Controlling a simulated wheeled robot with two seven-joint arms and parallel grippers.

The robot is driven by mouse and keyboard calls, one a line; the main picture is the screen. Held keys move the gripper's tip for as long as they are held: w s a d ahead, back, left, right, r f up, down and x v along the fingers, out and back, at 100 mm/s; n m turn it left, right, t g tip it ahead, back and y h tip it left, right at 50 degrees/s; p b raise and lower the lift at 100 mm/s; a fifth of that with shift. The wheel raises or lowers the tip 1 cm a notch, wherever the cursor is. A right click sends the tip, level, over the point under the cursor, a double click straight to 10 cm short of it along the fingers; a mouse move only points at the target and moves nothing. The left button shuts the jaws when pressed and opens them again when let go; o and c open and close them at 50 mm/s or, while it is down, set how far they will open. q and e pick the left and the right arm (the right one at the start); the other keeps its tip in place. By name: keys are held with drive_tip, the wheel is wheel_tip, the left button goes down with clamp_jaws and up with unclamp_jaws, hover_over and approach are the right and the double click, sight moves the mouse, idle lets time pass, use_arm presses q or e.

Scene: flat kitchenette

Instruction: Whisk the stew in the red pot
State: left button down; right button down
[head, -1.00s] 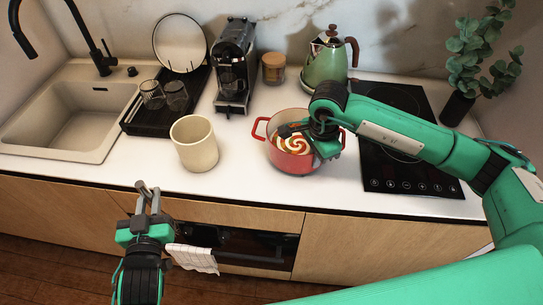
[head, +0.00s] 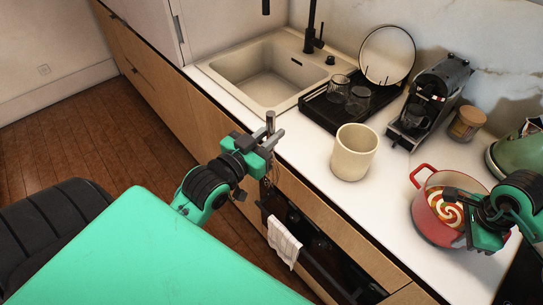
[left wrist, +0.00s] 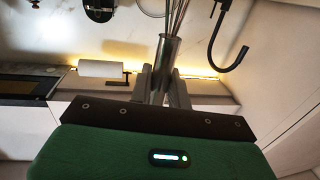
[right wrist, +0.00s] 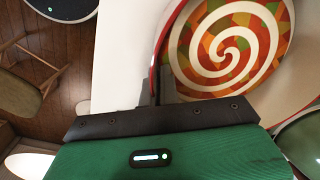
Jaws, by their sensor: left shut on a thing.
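The red pot (head: 424,218) stands on the counter at the right of the head view. The stew (head: 446,212) in it shows a red, orange, green and white swirl, also seen in the right wrist view (right wrist: 232,50). My left gripper (head: 268,140) is at the counter's front edge, left of the pot and mug. It is shut on the metal handle of the whisk (left wrist: 164,58), whose wires run out of the top of the left wrist view. My right gripper (head: 472,230) is at the pot's near rim; its fingers are mostly hidden and its hold is unclear.
A cream mug (head: 354,153) stands between my left gripper and the pot. Behind are a black rack (head: 318,110) with glasses and plate, a coffee machine (head: 432,95), a wooden-lidded jar (head: 466,123) and a green kettle (head: 518,155). The sink (head: 268,78) is at the far left.

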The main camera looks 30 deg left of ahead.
use_arm(q)
drive_tip(key=w+a+r+m+h, duration=0.1)
drive_tip(key=w+a+r+h, duration=0.1)
drive_tip(key=w+r, duration=0.6)
drive_tip(key=w+a+r+m+h, duration=0.1)
drive_tip(key=w+a+r, duration=0.2)
drive_tip(key=w+r, duration=0.45)
drive_tip(key=w+d+m+g+h, duration=0.2)
drive_tip(key=w+d+h, duration=0.15)
drive_tip(key=d, duration=0.45)
drive_tip(key=w+d+m+g+h, duration=0.15)
drive_tip(key=w+d, duration=0.25)
drive_tip(key=d, duration=0.4)
drive_tip(key=s+d+m+g+h, duration=0.3)
drive_tip(key=d+m+g, duration=0.15)
drive_tip(key=d, duration=0.65)
drive_tip(key=s+d+r+m+g+h, duration=0.1)
drive_tip(key=s+d+m+g+h, duration=0.25)
drive_tip(key=d, duration=0.75)
drive_tip(key=s+d+m+g+h, duration=0.1)
drive_tip(key=s+d+m+g, duration=0.2)
drive_tip(key=d+g, duration=0.55)
wheel_tip(320, 180, down, 12)
drive_tip(key=d+t, duration=0.2)
drive_tip(key=shift+s+d+r, duration=0.15)
drive_tip(key=shift+d, duration=0.2)
